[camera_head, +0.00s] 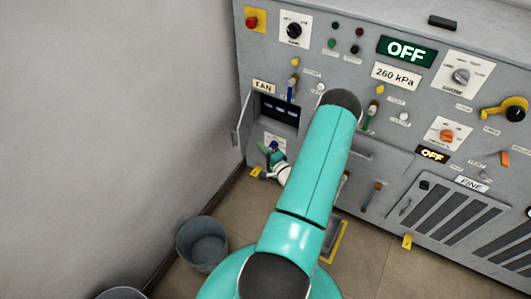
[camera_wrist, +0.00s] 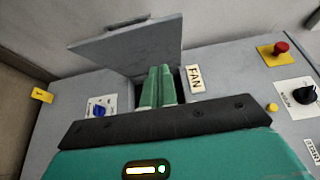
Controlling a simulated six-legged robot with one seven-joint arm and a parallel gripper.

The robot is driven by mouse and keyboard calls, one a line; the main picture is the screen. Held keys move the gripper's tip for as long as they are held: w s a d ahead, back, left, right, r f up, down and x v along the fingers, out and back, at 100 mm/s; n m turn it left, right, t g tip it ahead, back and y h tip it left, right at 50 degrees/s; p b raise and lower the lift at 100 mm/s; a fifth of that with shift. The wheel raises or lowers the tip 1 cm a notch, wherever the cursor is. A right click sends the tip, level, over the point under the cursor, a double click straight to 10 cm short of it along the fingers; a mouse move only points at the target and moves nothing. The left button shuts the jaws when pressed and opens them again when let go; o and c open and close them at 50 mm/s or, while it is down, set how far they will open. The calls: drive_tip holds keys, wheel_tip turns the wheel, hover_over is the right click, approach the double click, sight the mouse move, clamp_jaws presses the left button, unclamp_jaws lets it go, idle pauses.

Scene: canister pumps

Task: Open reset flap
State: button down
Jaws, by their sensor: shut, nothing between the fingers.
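A grey flap (camera_head: 241,121) stands swung out at the left edge of a dark recess (camera_head: 278,112) beside the FAN label (camera_head: 264,87). In the wrist view the flap (camera_wrist: 128,45) stands out from the panel, just beyond my gripper. My gripper (camera_wrist: 158,70) is shut and empty, its two green fingers side by side near the flap's edge by the FAN label (camera_wrist: 195,79). I cannot tell whether the fingers touch the flap.
A yellow plate with a red button (camera_head: 255,19) and a black knob (camera_head: 294,30) sit above the recess. A blue knob (camera_wrist: 99,110) is near my gripper. A grey bucket (camera_head: 202,244) stands on the floor by the left wall.

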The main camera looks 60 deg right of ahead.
sight(240, 133)
drive_tip(key=shift+w+d, duration=0.15)
drive_tip(key=shift+w, duration=2)
drive_tip(key=shift+w+d, duration=0.15)
drive_tip(key=shift+w, duration=2)
